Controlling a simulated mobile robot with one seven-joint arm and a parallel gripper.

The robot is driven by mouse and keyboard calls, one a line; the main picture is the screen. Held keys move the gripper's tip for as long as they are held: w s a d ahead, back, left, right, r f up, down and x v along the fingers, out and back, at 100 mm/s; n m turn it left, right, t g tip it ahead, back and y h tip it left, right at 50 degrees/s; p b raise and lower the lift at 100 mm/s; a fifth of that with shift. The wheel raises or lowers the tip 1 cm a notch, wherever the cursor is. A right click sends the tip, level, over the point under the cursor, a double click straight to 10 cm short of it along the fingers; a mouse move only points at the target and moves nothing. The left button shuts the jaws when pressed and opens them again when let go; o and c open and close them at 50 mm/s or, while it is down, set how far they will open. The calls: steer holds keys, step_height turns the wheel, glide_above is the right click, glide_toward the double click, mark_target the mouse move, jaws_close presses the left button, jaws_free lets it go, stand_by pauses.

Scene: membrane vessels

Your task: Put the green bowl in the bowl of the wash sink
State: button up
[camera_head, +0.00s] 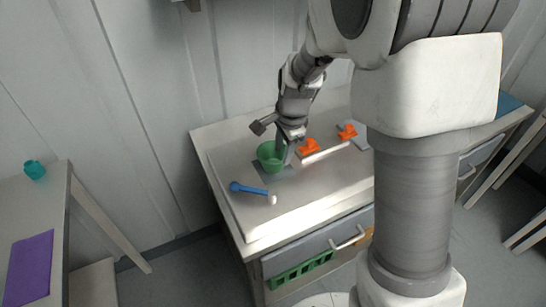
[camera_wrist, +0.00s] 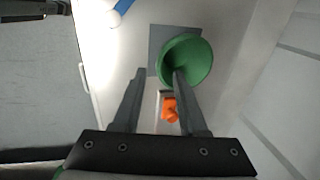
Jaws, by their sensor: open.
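The green bowl (camera_head: 266,157) stands on a grey square mat (camera_head: 262,173) on the light worktop. It also shows in the wrist view (camera_wrist: 200,58). My gripper (camera_head: 280,152) is at the bowl, pointing down with its fingers apart. In the wrist view my gripper (camera_wrist: 159,72) has its right fingertip over the bowl's opening and its left fingertip outside the rim. I cannot tell whether either finger touches the wall. I cannot make out a wash sink in either view.
A blue tool with a white end (camera_head: 250,190) lies in front of the bowl. Orange pieces (camera_head: 308,147) stand to its right. A green rack (camera_head: 301,270) hangs at the worktop's front. A left table holds a teal cup (camera_head: 34,170) and purple sheet (camera_head: 32,266).

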mark_target(281, 161)
steer(key=b+x, duration=0.1)
steer(key=x, duration=0.6)
steer(key=shift+w+d+f, duration=0.1)
steer(key=shift+w+f, duration=0.15)
steer(key=shift+f, duration=0.15)
jaws_close()
stand_by(1.1)
